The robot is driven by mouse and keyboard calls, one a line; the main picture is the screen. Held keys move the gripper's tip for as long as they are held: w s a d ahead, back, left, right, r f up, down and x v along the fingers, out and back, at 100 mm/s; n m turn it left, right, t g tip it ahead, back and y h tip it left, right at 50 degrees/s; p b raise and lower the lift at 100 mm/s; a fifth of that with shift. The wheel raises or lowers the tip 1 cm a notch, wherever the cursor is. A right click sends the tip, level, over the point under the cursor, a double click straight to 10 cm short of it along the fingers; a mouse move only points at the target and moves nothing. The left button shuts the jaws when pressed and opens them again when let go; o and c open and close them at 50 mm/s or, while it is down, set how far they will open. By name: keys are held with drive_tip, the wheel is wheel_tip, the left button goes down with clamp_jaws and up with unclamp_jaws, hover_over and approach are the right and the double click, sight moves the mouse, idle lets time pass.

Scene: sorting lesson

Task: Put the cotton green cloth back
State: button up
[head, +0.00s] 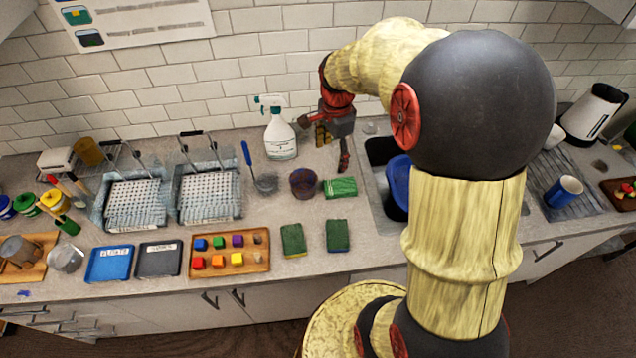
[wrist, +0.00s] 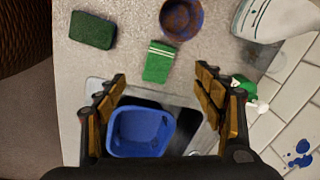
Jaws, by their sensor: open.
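The green cloth (head: 340,187) lies folded on the counter, just left of the sink and right of a dark brown cup. In the wrist view the cloth (wrist: 160,62) is a small green rectangle with white stripes near one end. My gripper (head: 333,148) is above the back of the counter, behind the cloth in the head view. In the wrist view its fingers (wrist: 161,77) are spread wide and empty, with the cloth showing beyond the gap between them. Nothing covers the cloth.
A blue tub (head: 397,186) stands in the sink right of the cloth. The brown cup (head: 303,183), a spray bottle (head: 280,138) and two green sponges (head: 293,240) (head: 337,235) are nearby. Wire baskets (head: 135,203) and a block tray (head: 230,268) stand farther left.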

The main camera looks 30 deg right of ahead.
drive_tip(key=s+a+r+n+t, duration=0.2)
drive_tip(key=s+a+r+n, duration=0.4)
drive_tip(key=a+r+n, duration=0.35)
drive_tip(key=s+a+r+n+t, duration=0.2)
drive_tip(key=s+a+r+n, duration=0.3)
drive_tip(key=s+a+n, duration=0.3)
drive_tip(key=s+n, duration=0.1)
drive_tip(key=s, duration=0.1)
drive_tip(key=shift+s+a+r+n+t, duration=0.3)
drive_tip(key=shift+s+a+n, duration=0.05)
drive_tip(key=shift+s, duration=0.05)
wheel_tip(320, 180, down, 7)
drive_tip(key=b, duration=0.7)
drive_tip(key=shift+r, duration=0.1)
drive_tip(key=shift+c, duration=0.8)
